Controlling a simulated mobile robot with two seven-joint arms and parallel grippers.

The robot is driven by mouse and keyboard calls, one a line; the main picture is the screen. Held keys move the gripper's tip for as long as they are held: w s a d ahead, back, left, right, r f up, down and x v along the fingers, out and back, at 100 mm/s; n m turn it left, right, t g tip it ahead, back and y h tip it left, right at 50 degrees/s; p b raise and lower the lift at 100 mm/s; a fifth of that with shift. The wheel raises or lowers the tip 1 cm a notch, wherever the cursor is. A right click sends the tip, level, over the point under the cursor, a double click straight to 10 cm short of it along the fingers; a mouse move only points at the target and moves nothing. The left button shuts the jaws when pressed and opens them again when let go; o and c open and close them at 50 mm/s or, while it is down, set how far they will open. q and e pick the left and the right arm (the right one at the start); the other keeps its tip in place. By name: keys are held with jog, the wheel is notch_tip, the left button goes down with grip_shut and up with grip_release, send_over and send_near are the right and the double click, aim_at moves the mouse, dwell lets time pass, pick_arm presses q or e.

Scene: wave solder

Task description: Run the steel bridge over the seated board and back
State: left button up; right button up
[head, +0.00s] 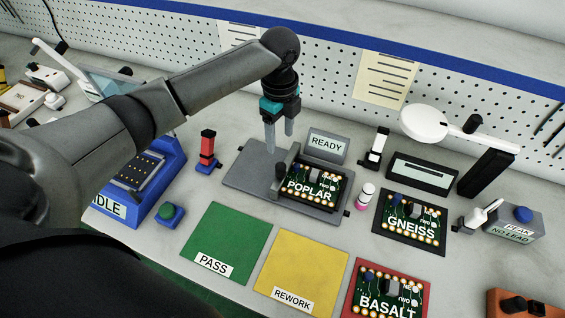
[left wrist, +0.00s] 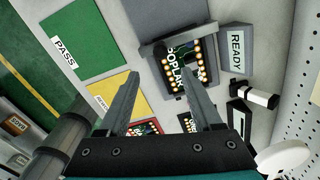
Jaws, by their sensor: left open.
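The POPLAR board (head: 318,190) sits in a grey fixture (head: 245,180) in front of a READY sign (head: 327,145). The steel bridge (head: 281,178), a grey bar with an upright part, stands at the left edge of the board. In the left wrist view the bridge (left wrist: 152,50) crosses one end of the board (left wrist: 182,68). My left gripper (head: 280,141) is open and empty, pointing down above and behind the bridge, apart from it. Its two spread fingers also show in the left wrist view (left wrist: 162,88). My right gripper is not in view.
A green PASS mat (head: 228,238) and a yellow REWORK mat (head: 305,262) lie in front. The GNEISS board (head: 412,222) and BASALT board (head: 388,292) lie to the right. A small pink-and-white bottle (head: 364,196) stands close beside the fixture. A magnifier lamp (head: 424,123) stands behind right.

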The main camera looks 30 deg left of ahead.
aim_at(281, 165)
pick_arm(q)
notch_tip(281, 165, down, 12)
jog(key=shift+f+b, duration=0.25)
jog(key=shift+b, duration=0.55)
jog(key=shift+w, duration=0.1)
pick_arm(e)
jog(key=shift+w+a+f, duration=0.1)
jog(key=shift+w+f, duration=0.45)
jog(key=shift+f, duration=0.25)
pick_arm(q)
grip_shut()
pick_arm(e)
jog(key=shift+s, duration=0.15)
